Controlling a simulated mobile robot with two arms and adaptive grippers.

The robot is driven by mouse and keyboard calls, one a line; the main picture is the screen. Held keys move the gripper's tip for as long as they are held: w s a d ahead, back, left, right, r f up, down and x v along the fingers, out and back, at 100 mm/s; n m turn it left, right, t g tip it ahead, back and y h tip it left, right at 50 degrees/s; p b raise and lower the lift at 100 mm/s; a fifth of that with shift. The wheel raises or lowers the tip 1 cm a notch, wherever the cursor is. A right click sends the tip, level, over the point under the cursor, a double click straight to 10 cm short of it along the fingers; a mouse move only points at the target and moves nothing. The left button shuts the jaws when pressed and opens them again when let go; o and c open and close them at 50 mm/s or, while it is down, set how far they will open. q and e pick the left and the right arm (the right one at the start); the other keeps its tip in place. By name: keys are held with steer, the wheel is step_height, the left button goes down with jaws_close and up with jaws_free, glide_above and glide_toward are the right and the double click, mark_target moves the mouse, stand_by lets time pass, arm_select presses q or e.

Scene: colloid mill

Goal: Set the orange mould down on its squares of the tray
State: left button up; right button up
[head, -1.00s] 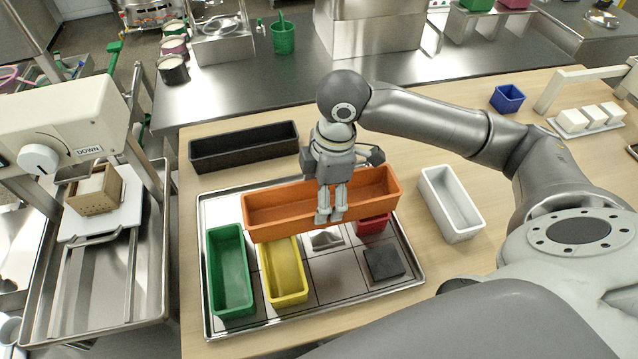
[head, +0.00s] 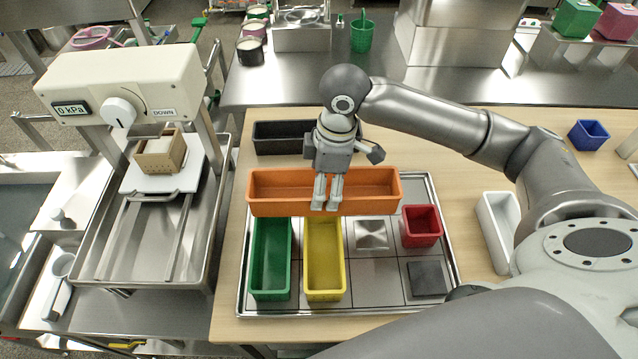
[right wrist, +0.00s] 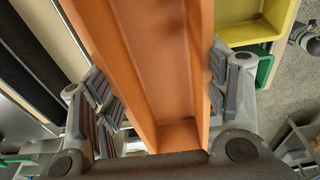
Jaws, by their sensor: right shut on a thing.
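The orange mould (head: 375,203) is a long open trough above the back row of the steel tray (head: 446,300), lined up with the tray's back edge. I cannot tell whether it touches the tray. In the right wrist view the orange mould (right wrist: 160,60) runs between the fingers. The tray's squares under the mould are hidden. My left gripper is not in view.
On the tray stand a green mould (head: 271,285), a yellow mould (head: 323,285), a shiny metal piece (head: 371,234), a red mould (head: 421,228) and a dark square block (head: 428,277). A black mould (head: 275,139) lies behind, a white one (head: 493,225) to the right.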

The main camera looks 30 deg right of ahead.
steer(key=w+d+f, duration=0.1)
steer(key=w+f, duration=0.1)
steer(key=w+d+f, duration=0.1)
steer(key=w+f, duration=0.1)
steer(key=w+d+f, duration=0.1)
steer(key=w+f, duration=0.1)
steer(key=w, duration=0.1)
steer(key=shift+d+f+p, duration=0.15)
steer(key=shift+f+p, duration=0.25)
steer(key=shift+w+d+f, duration=0.1)
steer(key=shift+w+f, duration=0.15)
steer(key=shift+f, duration=0.05)
step_height(320, 180, down, 2)
steer(key=shift+f+p, duration=0.15)
steer(key=shift+p, duration=0.35)
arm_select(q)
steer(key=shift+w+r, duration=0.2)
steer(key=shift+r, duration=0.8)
arm_select(e)
steer(key=shift+f, duration=0.3)
steer(key=shift+f, duration=0.15)
steer(key=o, duration=1.3)
steer(key=shift+s, duration=0.1)
steer(key=shift+c, duration=0.2)
